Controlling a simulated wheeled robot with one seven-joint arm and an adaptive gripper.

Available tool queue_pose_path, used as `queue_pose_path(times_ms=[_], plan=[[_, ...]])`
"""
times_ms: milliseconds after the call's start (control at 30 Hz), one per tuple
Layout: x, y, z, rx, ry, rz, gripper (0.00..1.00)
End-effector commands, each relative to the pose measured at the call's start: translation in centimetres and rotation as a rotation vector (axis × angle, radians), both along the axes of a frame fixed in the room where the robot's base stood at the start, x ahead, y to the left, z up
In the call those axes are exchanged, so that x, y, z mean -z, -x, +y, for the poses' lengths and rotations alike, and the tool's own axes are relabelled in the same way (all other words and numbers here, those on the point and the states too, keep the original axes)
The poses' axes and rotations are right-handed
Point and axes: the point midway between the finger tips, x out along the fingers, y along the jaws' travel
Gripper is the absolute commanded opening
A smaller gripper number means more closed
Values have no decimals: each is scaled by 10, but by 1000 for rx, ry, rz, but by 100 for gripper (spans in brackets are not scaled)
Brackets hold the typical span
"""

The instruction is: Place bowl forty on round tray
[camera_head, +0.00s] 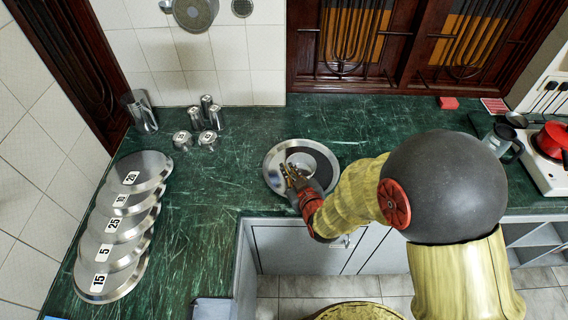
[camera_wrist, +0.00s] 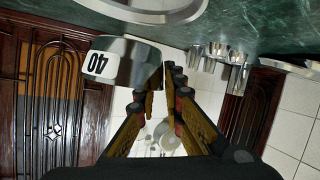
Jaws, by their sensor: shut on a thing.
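Bowl forty (camera_wrist: 128,66) is a shiny metal bowl with a white "40" label, large in the wrist view. My gripper (camera_wrist: 156,88) is shut on the wall of this bowl. In the head view the bowl (camera_head: 303,160) is over the round tray, with my gripper (camera_head: 293,178) at its front left side, partly hiding it. The round tray (camera_head: 271,166) is a metal disc with a raised rim on the green counter. Its rim also shows at the top of the wrist view (camera_wrist: 185,14), where a gap appears between bowl and tray.
Several numbered metal plates (camera_head: 108,284) overlap along the left counter. Small metal cups (camera_head: 206,139) and a steel tumbler (camera_head: 142,112) stand at the back left. A dark mug (camera_head: 504,143) and a red pot (camera_head: 555,138) on a stove are at right. The counter around the tray is clear.

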Motion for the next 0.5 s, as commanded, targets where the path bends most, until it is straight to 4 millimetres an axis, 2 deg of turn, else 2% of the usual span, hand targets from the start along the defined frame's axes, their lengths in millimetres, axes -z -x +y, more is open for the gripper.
queue_pose_path(times_ms=[33, 300, 500], plan=[[9, -11, 5, -1, 1, 0, 0], [38, -65, 29, 0, 1, 2, 0], [71, -88, 40, 0, 0, 1, 0]])
